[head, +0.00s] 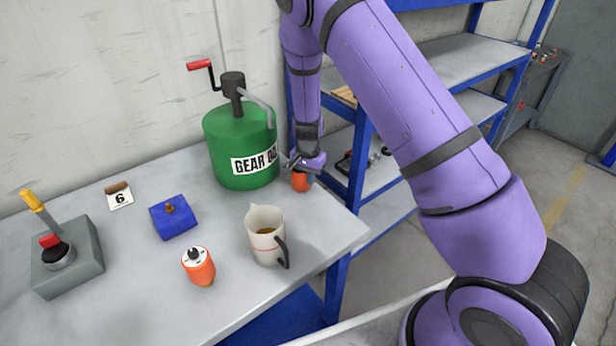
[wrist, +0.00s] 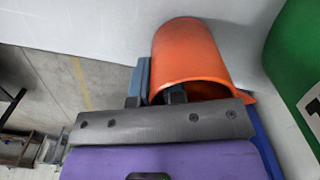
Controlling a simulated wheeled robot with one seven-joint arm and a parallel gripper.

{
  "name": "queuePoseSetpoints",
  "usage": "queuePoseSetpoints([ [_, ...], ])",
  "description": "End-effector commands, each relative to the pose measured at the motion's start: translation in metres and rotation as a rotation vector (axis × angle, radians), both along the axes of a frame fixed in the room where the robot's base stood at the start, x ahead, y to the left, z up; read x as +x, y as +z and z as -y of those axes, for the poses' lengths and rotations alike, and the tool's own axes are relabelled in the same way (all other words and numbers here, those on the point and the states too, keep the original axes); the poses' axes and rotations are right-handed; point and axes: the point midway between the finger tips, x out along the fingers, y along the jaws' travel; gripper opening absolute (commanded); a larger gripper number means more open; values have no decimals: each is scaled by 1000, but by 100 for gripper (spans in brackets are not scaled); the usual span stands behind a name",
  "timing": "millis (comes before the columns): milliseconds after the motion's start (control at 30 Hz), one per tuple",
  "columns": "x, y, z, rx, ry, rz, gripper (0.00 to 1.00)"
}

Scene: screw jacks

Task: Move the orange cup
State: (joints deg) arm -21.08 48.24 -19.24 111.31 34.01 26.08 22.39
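The orange cup (head: 300,182) stands at the back right of the grey table, close to the right side of the green gear oil drum. In the wrist view the orange cup (wrist: 188,55) is large, with its mouth toward my gripper. My gripper (head: 301,164) points down at the cup from above and hides its upper part in the head view. In the wrist view my gripper (wrist: 160,90) has its fingertips at the left part of the cup's rim, partly hidden by the grey gripper plate. Whether they are closed on the cup wall is not clear.
The green drum (head: 240,150) stands just left of my gripper. A white jug (head: 266,238), orange timer-like item (head: 199,268), blue block (head: 173,216), number card (head: 119,197) and lever box (head: 67,262) occupy the table (head: 130,310). Blue-framed shelves (head: 460,60) stand behind.

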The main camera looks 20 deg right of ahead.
Motion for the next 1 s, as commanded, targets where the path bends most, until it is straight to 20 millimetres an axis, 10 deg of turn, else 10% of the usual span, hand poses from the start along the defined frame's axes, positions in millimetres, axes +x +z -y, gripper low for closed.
queuePoseSetpoints([
  [100, 0, 0, 0, 0, 0, 0, 0],
  [233, 0, 0, 0, 0, 0, 0, 41],
  [633, 1, 8, 0, 1, 1, 4, 41],
  [1000, 1, 73, -1, 1, 2, 4, 41],
])
